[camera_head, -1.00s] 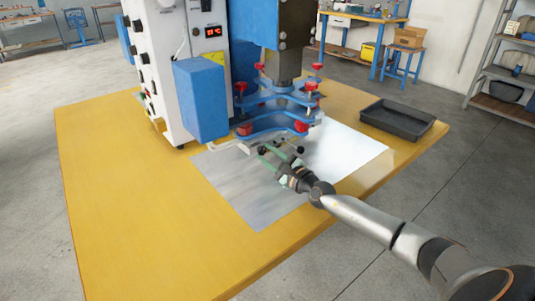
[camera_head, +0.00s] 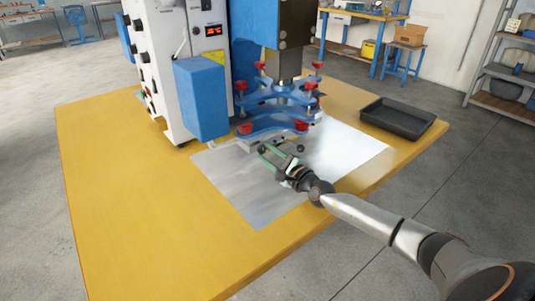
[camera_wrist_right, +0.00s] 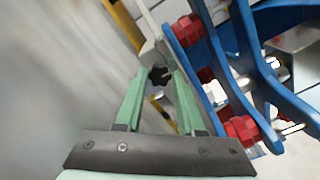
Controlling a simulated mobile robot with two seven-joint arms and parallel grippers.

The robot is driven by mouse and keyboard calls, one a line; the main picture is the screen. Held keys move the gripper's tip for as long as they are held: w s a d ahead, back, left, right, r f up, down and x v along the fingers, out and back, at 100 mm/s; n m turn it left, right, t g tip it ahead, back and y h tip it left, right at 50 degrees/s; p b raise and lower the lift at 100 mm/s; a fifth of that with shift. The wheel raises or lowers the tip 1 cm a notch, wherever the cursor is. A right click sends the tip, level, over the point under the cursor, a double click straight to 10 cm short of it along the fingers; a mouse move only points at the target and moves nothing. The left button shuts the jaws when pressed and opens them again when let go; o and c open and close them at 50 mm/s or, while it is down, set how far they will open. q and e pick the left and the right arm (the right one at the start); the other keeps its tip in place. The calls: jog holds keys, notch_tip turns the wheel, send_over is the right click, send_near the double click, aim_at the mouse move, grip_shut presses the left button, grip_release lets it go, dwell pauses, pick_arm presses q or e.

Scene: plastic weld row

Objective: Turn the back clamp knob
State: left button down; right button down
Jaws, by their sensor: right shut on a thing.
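A small black star-shaped clamp knob (camera_wrist_right: 160,76) sits at the end of a pale bracket in the right wrist view. The green fingertips of my right gripper (camera_wrist_right: 158,72) are on either side of it, shut on it. In the head view my right gripper (camera_head: 268,149) reaches in low from the right, at the front of the blue clamp fixture (camera_head: 272,123); the fingers partly hide the held knob there. Another dark round knob (camera_head: 300,149) shows just right of the fingers. My left gripper is not in view.
Red knobs (camera_head: 301,125) stick out from the blue fixture close above my right gripper. The white and blue machine (camera_head: 170,70) stands behind at left. A metal sheet (camera_head: 240,190) lies under the gripper. A black tray (camera_head: 397,118) sits at the right table edge.

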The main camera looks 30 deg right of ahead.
jog(key=c, duration=0.5)
grip_release()
jog(key=shift+s+p, duration=0.3)
jog(key=shift+s, duration=0.25)
jog(key=s, duration=0.3)
jog(key=s+p, duration=0.1)
jog(key=s, duration=0.3)
jog(key=s+d+p, duration=0.1)
jog(key=s, duration=0.3)
jog(key=shift+s, duration=0.15)
